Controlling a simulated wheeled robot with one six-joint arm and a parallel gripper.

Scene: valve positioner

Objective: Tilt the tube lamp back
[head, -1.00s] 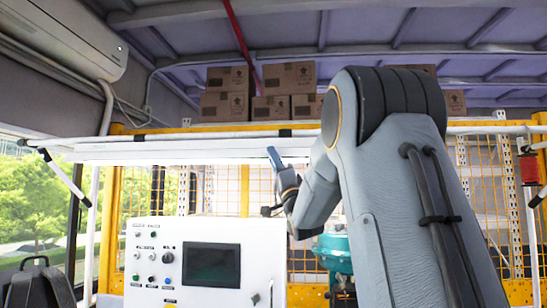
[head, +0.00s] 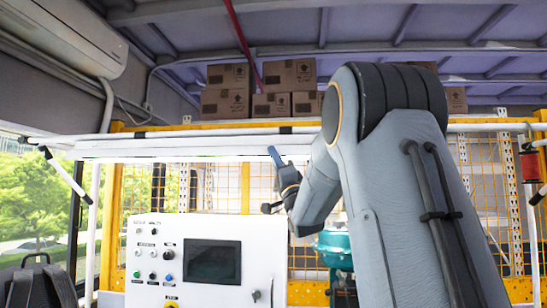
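The tube lamp (head: 180,147) is a long white bar running across the view above the control panel. It lies below a white horizontal rail, with dark-tipped struts at its ends. My arm hides the right part of the lamp.
A white control panel (head: 260,225) with a dark screen stands below the lamp. A teal device (head: 333,245) sits behind my arm. Yellow mesh fencing (head: 225,182) stands behind. Cardboard boxes (head: 290,75) are stacked above. A backpack (head: 38,285) is at the lower left.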

